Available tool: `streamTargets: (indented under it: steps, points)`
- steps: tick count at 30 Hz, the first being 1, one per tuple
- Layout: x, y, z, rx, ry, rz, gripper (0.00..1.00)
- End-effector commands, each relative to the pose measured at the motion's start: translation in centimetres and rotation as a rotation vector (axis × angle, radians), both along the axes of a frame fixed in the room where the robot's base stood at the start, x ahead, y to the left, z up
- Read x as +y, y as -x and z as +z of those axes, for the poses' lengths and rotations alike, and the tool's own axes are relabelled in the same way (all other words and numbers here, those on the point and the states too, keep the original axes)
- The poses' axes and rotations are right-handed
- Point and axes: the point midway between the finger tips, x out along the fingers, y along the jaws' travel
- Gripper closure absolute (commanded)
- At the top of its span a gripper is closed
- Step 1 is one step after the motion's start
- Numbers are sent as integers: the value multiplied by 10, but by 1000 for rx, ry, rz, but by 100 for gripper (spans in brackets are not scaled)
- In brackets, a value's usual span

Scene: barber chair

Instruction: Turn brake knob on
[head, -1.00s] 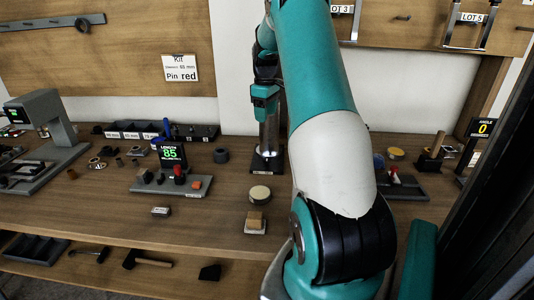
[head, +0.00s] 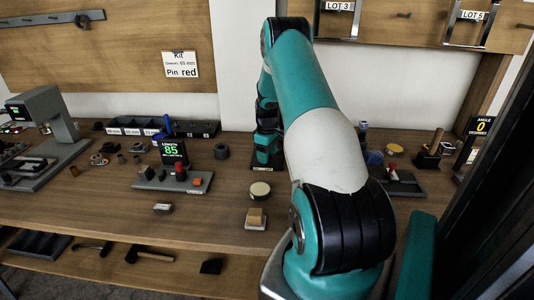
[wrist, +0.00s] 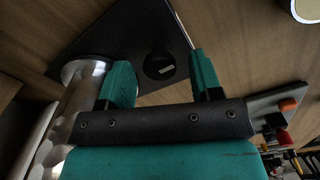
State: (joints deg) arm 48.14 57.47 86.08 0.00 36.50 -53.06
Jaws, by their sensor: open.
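A round black knob (wrist: 159,65) with a small pale mark on top, which I take as the brake knob, sits on a dark base plate (wrist: 140,28) in the wrist view. My gripper (wrist: 160,60) is open, with one teal finger on each side of the knob in the picture. I see no contact, and I cannot tell the height gap. A shiny metal column (wrist: 82,95) stands left of the fingers. In the head view my gripper (head: 266,153) is low over the dark base at the back of the bench; the knob is hidden there.
A round pale-topped tin (head: 260,190) and a wooden block (head: 256,217) lie in front. An angle display reading 0 (head: 481,126) is at the far right.

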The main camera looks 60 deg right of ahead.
Motion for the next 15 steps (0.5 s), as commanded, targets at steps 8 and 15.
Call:
streamTargets:
  steps: [8,15]
  points:
    - [0,0,-4,-1,1,0,41]
    - [0,0,-4,-1,1,0,82]
